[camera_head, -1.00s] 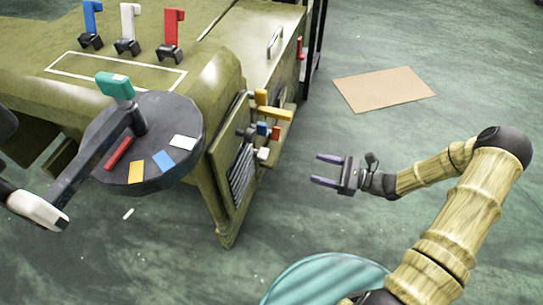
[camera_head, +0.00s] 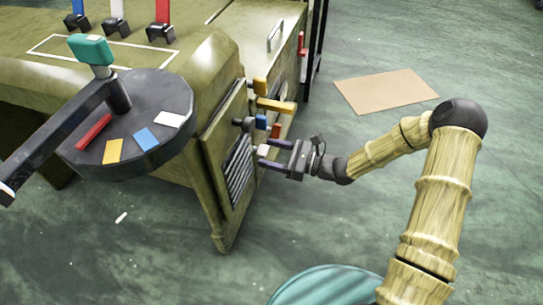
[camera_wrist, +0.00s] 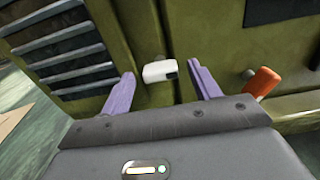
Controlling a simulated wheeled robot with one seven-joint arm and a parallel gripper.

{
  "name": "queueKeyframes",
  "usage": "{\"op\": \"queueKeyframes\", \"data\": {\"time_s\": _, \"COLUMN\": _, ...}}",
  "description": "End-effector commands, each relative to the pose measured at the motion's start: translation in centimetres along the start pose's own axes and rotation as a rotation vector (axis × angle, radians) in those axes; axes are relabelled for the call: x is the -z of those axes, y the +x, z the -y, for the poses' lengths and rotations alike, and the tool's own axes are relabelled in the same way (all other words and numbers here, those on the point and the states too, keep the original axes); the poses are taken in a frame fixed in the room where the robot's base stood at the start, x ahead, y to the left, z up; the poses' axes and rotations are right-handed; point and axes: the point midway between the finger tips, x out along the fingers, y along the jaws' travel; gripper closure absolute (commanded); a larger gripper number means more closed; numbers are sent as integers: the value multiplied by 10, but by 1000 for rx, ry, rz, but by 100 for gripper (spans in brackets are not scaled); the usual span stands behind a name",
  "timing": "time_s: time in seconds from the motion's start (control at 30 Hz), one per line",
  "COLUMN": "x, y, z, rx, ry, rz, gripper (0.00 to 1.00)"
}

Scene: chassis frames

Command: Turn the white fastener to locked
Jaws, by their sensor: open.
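The white fastener (camera_head: 262,150) is a small block on the green side panel of the chassis. In the wrist view the white fastener (camera_wrist: 160,71) lies roughly level across the panel seam, with a dark end at its right. My gripper (camera_head: 265,153) is open at the panel, its purple fingers pointing at it. In the wrist view my gripper (camera_wrist: 162,72) has one finger left and one right of the fastener, with a gap on each side. I cannot tell how deep the fastener sits between the fingers.
Just above the fastener are a blue piece (camera_head: 261,122), a red piece (camera_head: 277,131) and a yellow handle (camera_head: 275,105). An orange-red lever (camera_wrist: 263,82) is close right of the right finger. A louvred vent (camera_head: 238,170) is left. Open floor lies right, with a cardboard sheet (camera_head: 385,89).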

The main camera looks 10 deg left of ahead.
Motion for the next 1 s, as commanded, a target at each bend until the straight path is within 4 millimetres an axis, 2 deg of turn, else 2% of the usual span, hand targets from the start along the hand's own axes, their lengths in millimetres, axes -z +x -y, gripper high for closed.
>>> {"op": "queueKeyframes", "data": {"time_s": 0.3, "x": -1, "y": 3, "z": 0, "rx": 0, "ry": 0, "rz": 0, "gripper": 40}}
{"op": "queueKeyframes", "data": {"time_s": 0.5, "x": 0, "y": 3, "z": 0, "rx": 0, "ry": 0, "rz": 0, "gripper": 79}}
{"op": "queueKeyframes", "data": {"time_s": 0.53, "x": 0, "y": 3, "z": 0, "rx": 0, "ry": 0, "rz": 0, "gripper": 83}}
{"op": "queueKeyframes", "data": {"time_s": 1.0, "x": -3, "y": 2, "z": 0, "rx": 0, "ry": 56, "rz": -1, "gripper": 83}}
